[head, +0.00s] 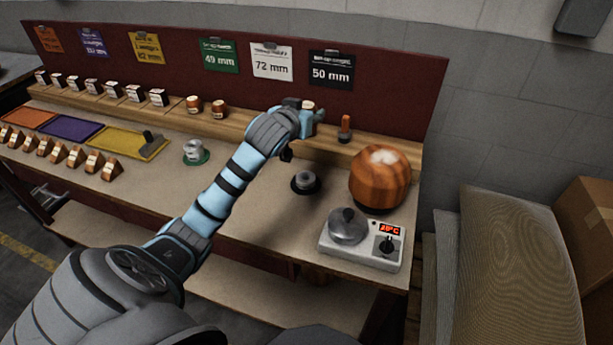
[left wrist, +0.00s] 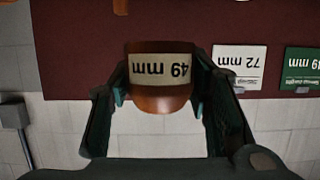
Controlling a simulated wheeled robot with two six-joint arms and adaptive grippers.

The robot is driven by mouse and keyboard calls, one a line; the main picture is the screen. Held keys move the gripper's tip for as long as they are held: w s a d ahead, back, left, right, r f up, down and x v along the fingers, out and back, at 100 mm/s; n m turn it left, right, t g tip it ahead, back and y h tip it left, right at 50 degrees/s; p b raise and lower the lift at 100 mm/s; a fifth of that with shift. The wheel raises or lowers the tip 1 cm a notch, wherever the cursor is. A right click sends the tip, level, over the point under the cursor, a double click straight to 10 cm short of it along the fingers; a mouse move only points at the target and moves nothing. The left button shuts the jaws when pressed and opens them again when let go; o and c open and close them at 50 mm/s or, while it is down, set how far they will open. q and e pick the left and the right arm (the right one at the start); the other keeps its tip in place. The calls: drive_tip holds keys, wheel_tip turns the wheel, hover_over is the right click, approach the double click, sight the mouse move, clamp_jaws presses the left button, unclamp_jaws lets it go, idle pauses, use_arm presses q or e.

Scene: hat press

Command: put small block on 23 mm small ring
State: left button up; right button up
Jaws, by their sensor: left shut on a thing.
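My left gripper (head: 305,108) is up by the shelf in front of the red back board. It is shut on a small orange-brown block (left wrist: 162,97), whose pale label reads "49 mm" upside down in the left wrist view. Fingers grip the block from both sides. On the bench below stand a black ring-like base (head: 304,188) with a grey piece on it, and a green base (head: 205,157) with a pale piece on it. No 23 mm marking is readable, so I cannot tell which ring that is. My right gripper is not in view.
Two similar blocks (head: 206,107) and several white-labelled boxes (head: 115,92) stand on the shelf. A large wooden dome (head: 380,180) and a white heater with a rounded metal pot (head: 347,227) are at the right. Coloured trays (head: 72,130) lie at the left.

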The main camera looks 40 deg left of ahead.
sight(306, 177)
use_arm(q)
drive_tip(key=f+b, duration=0.4)
drive_tip(key=f, duration=1.4)
drive_tip(key=shift+s+b, duration=0.2)
drive_tip(key=shift+b, duration=0.15)
drive_tip(key=o, duration=1.2)
drive_tip(key=shift+f, duration=0.1)
